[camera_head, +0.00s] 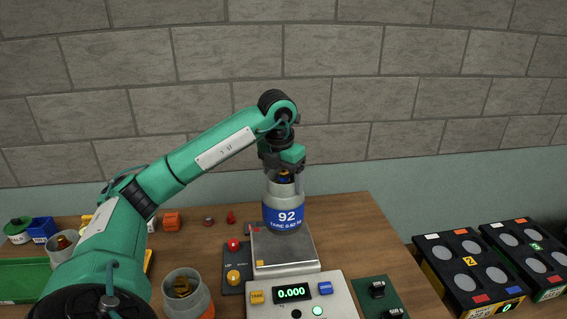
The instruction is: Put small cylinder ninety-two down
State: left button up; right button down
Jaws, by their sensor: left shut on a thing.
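The small cylinder ninety-two (285,213) is grey with a blue band marked "92" and a tare line. My left gripper (284,170) is shut on its top and holds it upright. The cylinder appears over the back left part of the scale's metal plate (290,252). I cannot tell whether its base touches the plate. The scale's display (292,293) reads 0.000. My right gripper is not in view.
Another cylinder (187,294) with an orange band stands front left of the scale. A dark panel with red and yellow buttons (233,263) lies beside the scale. Black trays (466,262) with round pads are at the right. A green board (380,296) lies right of the display.

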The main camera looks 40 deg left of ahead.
aim_at(283, 202)
pick_arm(q)
notch_tip(283, 202, down, 2)
jog(key=shift+f, duration=0.1)
jog(key=shift+f+p, duration=0.4)
jog(key=shift+f, duration=0.5)
notch_tip(283, 202, down, 3)
jog(key=shift+r+p, duration=0.15)
jog(key=shift+p, duration=0.25)
jog(key=shift+f, duration=0.3)
jog(key=shift+f, duration=0.1)
jog(key=o, duration=2.1)
jog(key=shift+s, duration=0.1)
jog(key=shift+c, duration=0.2)
